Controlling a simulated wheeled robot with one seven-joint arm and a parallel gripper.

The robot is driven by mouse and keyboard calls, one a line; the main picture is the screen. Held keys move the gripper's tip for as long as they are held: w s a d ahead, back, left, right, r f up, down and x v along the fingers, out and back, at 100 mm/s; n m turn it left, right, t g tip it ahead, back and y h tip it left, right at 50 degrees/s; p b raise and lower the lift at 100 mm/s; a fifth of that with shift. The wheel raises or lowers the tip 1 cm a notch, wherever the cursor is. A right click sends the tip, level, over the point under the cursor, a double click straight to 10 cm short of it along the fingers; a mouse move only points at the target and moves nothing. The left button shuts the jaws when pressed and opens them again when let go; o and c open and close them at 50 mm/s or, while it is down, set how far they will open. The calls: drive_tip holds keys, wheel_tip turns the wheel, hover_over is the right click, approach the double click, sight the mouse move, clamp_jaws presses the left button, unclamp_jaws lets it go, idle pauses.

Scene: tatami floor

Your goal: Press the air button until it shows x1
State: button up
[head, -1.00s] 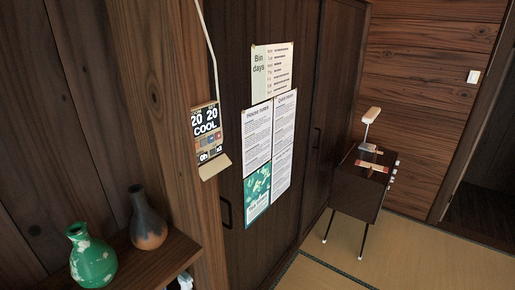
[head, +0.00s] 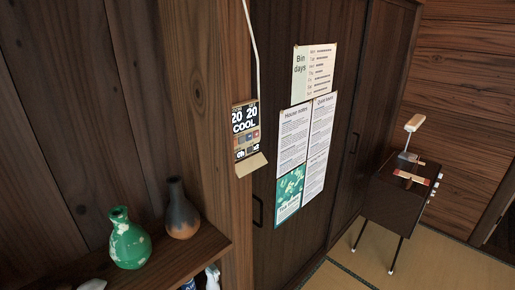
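A wall control panel (head: 246,130) with a dark display hangs on the wooden post, left of the papers. Its display reads 20, 20 and COOL in large characters. Below COOL is a row of small coloured fields. Under them are two small readouts, too small to read surely; the left one looks like 0h and the right one starts with x. A beige flap (head: 251,165) sticks out at the panel's lower edge. I cannot make out the air button. My gripper is not in view.
A green vase (head: 129,243) and a dark brown vase (head: 181,210) stand on a wooden shelf (head: 175,262) below left of the panel. Bottles show under the shelf. A small dark cabinet with a lamp (head: 397,203) stands at right. Tatami floor (head: 440,262) is clear at lower right.

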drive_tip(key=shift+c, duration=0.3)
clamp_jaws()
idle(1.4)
